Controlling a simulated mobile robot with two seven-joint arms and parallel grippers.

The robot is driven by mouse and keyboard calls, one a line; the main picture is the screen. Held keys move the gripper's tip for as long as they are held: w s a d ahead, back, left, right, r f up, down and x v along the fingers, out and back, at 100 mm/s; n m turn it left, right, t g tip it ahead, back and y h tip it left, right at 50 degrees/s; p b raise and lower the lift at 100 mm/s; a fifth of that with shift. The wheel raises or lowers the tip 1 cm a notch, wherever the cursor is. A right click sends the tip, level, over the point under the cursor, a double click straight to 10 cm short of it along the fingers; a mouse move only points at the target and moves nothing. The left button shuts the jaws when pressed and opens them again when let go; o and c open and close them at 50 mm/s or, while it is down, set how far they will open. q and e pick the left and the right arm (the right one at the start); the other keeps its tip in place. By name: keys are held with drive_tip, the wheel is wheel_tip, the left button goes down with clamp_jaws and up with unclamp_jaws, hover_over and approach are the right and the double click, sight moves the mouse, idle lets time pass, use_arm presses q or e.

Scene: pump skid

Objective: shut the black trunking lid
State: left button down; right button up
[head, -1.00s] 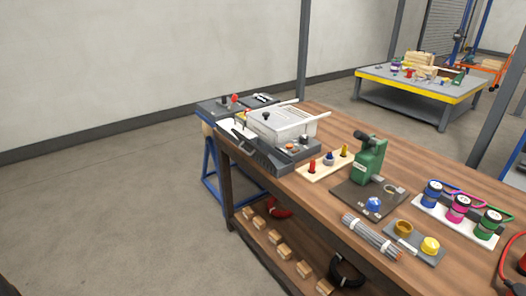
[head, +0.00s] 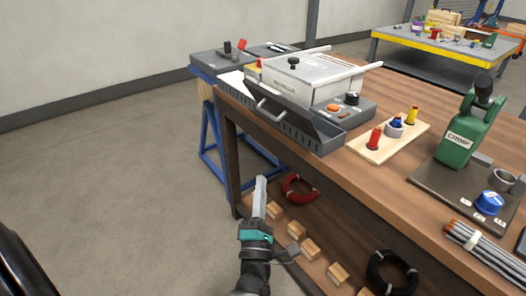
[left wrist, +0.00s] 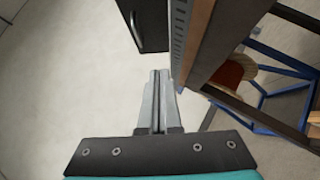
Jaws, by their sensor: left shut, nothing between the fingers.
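My right gripper is out of view.
A white lidded box (head: 318,78) stands just behind the trunking. A wooden block with coloured plugs (head: 388,138) and a green crimp tool (head: 461,135) are to the right. Below, the shelf holds wooden blocks and cable coils. The floor left of the bench is clear.

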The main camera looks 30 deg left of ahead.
use_arm(q)
drive_tip(key=w+a+r+n+y+b, duration=0.1)
drive_tip(key=w+a+r+n+y, duration=0.1)
drive_tip(key=w+r, duration=0.7)
drive_tip(key=shift+a+r+n+y+b, duration=0.2)
drive_tip(key=shift+a+n+y+b, duration=0.3)
drive_tip(key=shift+a, duration=0.9)
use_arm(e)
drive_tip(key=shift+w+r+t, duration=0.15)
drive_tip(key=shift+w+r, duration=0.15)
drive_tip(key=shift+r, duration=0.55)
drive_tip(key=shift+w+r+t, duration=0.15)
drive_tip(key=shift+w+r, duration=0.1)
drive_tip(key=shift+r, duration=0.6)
use_arm(q)
drive_tip(key=shift+w+p, duration=0.1)
drive_tip(key=shift+p, duration=0.2)
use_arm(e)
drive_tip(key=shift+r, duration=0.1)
